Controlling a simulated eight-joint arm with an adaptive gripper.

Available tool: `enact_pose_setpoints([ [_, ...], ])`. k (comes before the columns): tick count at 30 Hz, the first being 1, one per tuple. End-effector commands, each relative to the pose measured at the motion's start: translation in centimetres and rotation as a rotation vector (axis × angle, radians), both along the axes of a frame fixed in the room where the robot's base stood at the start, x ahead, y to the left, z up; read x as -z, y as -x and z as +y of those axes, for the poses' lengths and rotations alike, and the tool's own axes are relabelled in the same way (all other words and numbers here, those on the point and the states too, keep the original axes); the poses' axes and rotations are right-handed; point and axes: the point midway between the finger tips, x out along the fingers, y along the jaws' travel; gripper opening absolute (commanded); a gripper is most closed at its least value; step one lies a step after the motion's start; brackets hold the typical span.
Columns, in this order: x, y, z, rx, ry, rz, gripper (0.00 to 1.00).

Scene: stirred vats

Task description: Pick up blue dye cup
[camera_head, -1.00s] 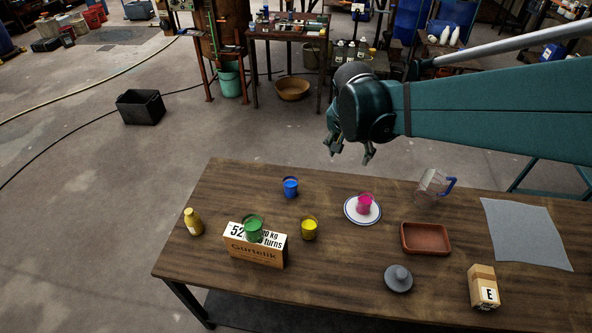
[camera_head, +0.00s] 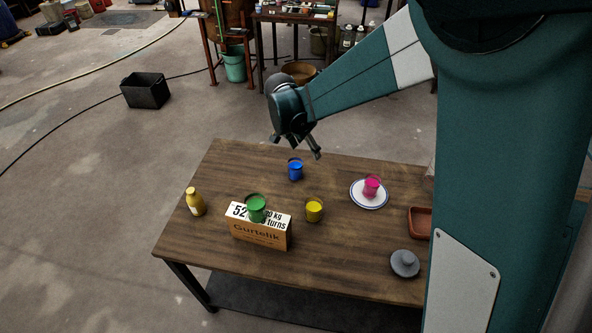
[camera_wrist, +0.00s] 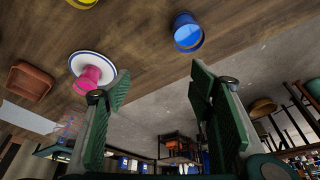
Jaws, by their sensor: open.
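The blue dye cup (camera_head: 295,170) stands upright on the wooden table near its far edge. It also shows in the wrist view (camera_wrist: 187,34), at the top, beyond my fingertips. My gripper (camera_head: 298,150) hangs above and just behind the cup, near the table's far edge. Its two fingers are spread and nothing is between them, as the wrist view also shows (camera_wrist: 158,80).
On the table (camera_head: 180,242) stand a green cup (camera_head: 256,209) on a box (camera_head: 258,232), a yellow cup (camera_head: 314,211), a pink cup (camera_head: 372,187) on a plate (camera_head: 369,204), a yellow bottle (camera_head: 194,202), a grey lid (camera_head: 404,264) and a brown tray (camera_head: 419,223). My arm hides the table's right side.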

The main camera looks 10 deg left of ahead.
Motion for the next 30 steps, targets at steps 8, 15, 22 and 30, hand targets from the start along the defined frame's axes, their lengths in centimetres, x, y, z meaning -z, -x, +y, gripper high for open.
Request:
enact_pose_setpoints([
  [8,5.9,-0.9,4.5,0.064,0.015,-0.008,0.54],
  [15,8.4,-1.1,6.3,0.098,0.024,-0.013,0.54],
  [22,8.7,-1.1,6.6,0.103,0.024,-0.014,0.54],
  [30,8.9,-1.1,6.5,0.103,0.024,-0.014,0.54],
])
